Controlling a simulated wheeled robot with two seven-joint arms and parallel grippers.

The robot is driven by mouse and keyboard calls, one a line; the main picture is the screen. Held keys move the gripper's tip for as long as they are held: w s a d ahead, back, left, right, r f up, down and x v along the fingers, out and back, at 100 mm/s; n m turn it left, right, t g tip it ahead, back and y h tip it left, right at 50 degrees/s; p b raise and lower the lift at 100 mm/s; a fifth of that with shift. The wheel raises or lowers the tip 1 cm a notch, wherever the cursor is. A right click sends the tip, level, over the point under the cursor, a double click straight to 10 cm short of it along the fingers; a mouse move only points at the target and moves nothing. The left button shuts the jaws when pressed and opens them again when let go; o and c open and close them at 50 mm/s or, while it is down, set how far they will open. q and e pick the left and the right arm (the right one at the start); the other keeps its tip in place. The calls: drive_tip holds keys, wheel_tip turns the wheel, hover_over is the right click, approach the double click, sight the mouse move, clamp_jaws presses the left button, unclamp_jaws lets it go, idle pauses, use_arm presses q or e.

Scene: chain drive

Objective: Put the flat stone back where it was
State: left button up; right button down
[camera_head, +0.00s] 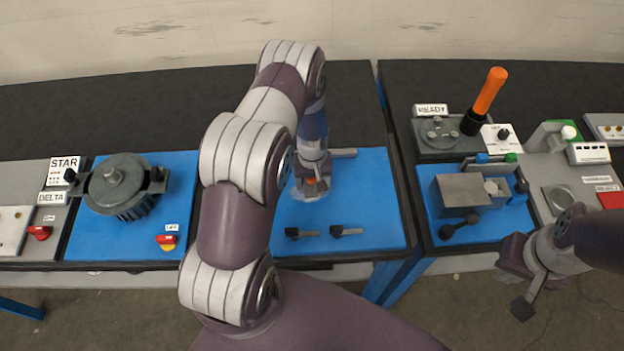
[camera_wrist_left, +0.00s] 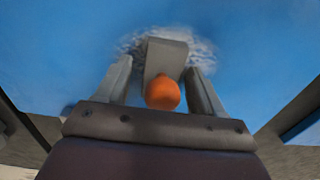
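My left gripper (camera_head: 312,190) is low over the blue mat of the middle bench. In the left wrist view, its two fingers (camera_wrist_left: 160,85) stand apart on either side of a grey block (camera_wrist_left: 166,55) with an orange knob (camera_wrist_left: 162,93). A gap shows between the left finger and the block. A pale, mottled patch (camera_wrist_left: 203,50) lies on the mat around the block; I cannot tell whether it or the block is the flat stone. My right gripper (camera_head: 522,285) hangs at the lower right, in front of the right bench, with nothing visible in it.
Two black-handled pieces (camera_head: 338,232) lie at the front of the middle mat. A dark round motor (camera_head: 122,186) stands on the left mat. A grey vise-like block (camera_head: 461,192) and an orange-handled lever (camera_head: 487,93) are on the right bench. A gap separates the benches.

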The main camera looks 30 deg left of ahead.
use_arm(q)
drive_tip(key=shift+r, duration=0.15)
drive_tip(key=shift+a+r, duration=0.1)
drive_tip(key=shift+r, duration=0.15)
drive_tip(key=r+b, duration=0.1)
drive_tip(key=r, duration=0.4)
drive_tip(key=r+b, duration=0.2)
drive_tip(key=r, duration=0.4)
drive_tip(key=shift+s+d+r, duration=0.15)
drive_tip(key=shift+d+r, duration=0.05)
drive_tip(key=shift+r, duration=0.1)
drive_tip(key=s+d+r+m, duration=0.3)
drive_tip(key=s+d+r, duration=0.1)
drive_tip(key=s+r, duration=0.1)
drive_tip(key=s+d+r+m+t, duration=0.1)
drive_tip(key=s+d+r+m, duration=0.2)
drive_tip(key=s, duration=0.5)
drive_tip(key=shift+s+d+r+m, duration=0.3)
drive_tip(key=shift+d+r, duration=0.2)
drive_tip(key=shift+r, duration=0.45)
drive_tip(key=shift+w, duration=0.1)
